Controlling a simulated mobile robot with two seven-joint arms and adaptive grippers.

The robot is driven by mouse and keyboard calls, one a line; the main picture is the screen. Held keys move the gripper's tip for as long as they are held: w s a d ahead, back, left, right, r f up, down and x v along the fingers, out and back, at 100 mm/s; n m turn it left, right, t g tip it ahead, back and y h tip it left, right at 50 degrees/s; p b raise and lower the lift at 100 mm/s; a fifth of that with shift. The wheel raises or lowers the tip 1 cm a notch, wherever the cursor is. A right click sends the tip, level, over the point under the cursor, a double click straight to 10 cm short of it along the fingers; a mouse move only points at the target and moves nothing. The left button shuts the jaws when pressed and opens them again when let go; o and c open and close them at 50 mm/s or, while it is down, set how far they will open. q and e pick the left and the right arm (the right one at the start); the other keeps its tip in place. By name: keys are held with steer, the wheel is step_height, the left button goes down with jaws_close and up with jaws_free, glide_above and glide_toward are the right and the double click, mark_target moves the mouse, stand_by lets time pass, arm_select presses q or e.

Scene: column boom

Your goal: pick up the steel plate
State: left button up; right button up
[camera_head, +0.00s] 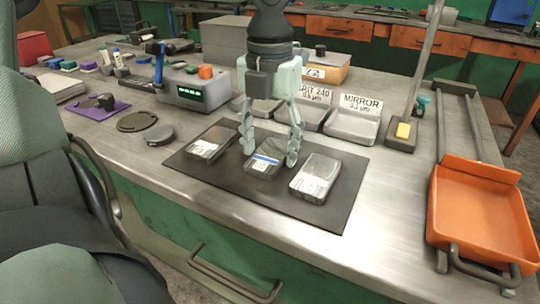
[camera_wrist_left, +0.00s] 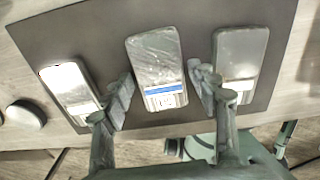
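Three small metal plates with printed labels lie in a row on a dark mat (camera_head: 225,190). The left plate (camera_head: 210,143) is darker, the middle plate (camera_head: 263,162) has a blue stripe on its label, and the right plate (camera_head: 316,176) looks brighter. I cannot read which label says steel. My left gripper (camera_head: 269,154) points down over the middle plate, open and empty, one finger on each side. In the left wrist view the middle plate (camera_wrist_left: 155,62) shows between the spread fingers (camera_wrist_left: 164,86). Contact cannot be told. My right gripper is not in view.
Labelled grey trays, one marked MIRROR (camera_head: 352,124), stand behind the mat. A grey box with a green display (camera_head: 198,92) and a dark round disc (camera_head: 160,135) are to the left.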

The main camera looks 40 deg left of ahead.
arm_select(q)
jaws_close()
steer(key=shift+r, duration=0.15)
